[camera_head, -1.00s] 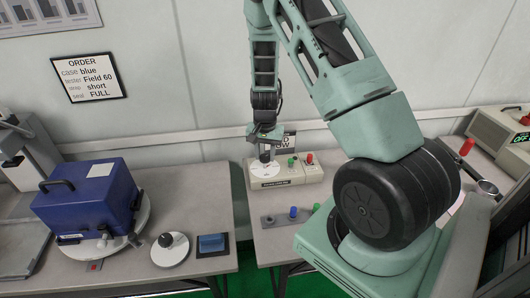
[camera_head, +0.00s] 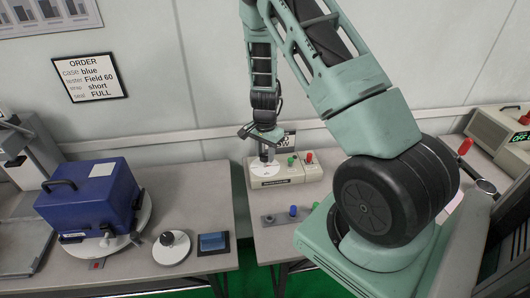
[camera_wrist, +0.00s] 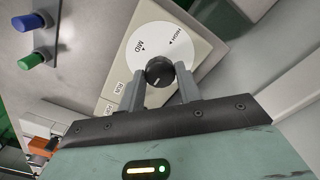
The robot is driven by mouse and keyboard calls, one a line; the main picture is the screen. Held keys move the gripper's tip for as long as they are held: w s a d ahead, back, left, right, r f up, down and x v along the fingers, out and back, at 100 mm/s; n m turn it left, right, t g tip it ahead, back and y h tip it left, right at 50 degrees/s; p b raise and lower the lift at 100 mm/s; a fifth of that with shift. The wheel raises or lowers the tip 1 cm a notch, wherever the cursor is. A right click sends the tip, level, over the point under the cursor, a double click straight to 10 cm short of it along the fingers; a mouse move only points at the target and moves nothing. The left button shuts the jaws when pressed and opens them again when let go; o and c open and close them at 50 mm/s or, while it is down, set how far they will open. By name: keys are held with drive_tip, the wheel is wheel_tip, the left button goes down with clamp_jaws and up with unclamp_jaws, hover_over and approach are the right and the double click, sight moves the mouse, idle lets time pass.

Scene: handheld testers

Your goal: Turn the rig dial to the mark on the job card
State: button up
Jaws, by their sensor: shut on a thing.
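The rig dial shows in the wrist view as a black knob (camera_wrist: 159,71) on a white disc (camera_wrist: 150,40) marked MID and HIGH. My gripper (camera_wrist: 160,85) is shut on the knob, one finger on each side. In the head view my gripper (camera_head: 265,154) reaches down onto the white dial (camera_head: 265,169) of the cream rig box (camera_head: 295,177). The ORDER sign (camera_head: 90,77) on the wall reads case blue, tester Field 60, wrap short, seal FULL.
Green (camera_head: 291,161) and red (camera_head: 309,157) knobs stand on the rig box beside the dial. A strip with blue (camera_head: 293,211) and green pegs lies in front. A blue case (camera_head: 88,199) stands on the left table.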

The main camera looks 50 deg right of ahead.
sight(265, 155)
drive_tip(key=o, duration=1)
wheel_tip(265, 155, up, 18)
drive_tip(key=shift+f, duration=0.25)
